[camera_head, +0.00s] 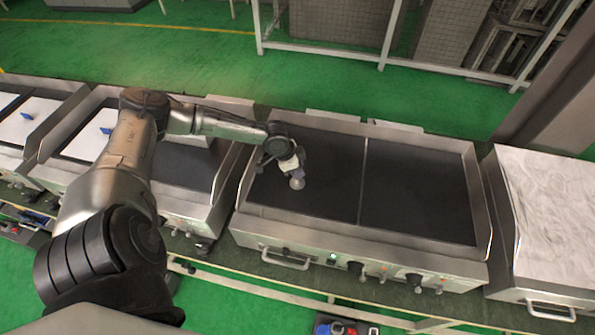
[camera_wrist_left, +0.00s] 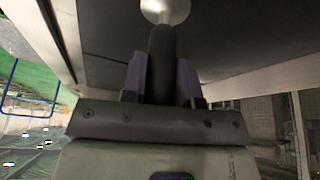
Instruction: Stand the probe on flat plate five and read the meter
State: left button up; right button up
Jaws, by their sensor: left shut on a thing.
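My left gripper (camera_head: 293,168) is over the left dark flat plate (camera_head: 325,165) of the middle griddle. It is shut on the probe (camera_head: 297,183), whose round metal foot points down toward the plate. In the left wrist view the dark probe handle (camera_wrist_left: 162,60) sits between the purple finger pads of the gripper (camera_wrist_left: 162,78). The shiny foot (camera_wrist_left: 166,10) is at the top edge, partly cut off, close to the dark surface. I cannot tell whether it touches. No meter reading is legible. My right gripper is not in view.
A right dark plate (camera_head: 420,195) lies beyond a thin divider. Raised metal walls edge the griddle, with knobs and a green light (camera_head: 332,257) in front. Another dark plate (camera_head: 185,165) is at left, and a white-topped unit (camera_head: 550,200) at right. A blue-and-red object (camera_head: 337,327) shows at bottom.

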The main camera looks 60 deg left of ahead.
pick_arm(q)
jog(key=shift+f, duration=0.75)
jog(key=shift+f, duration=0.15)
jog(key=o, duration=1)
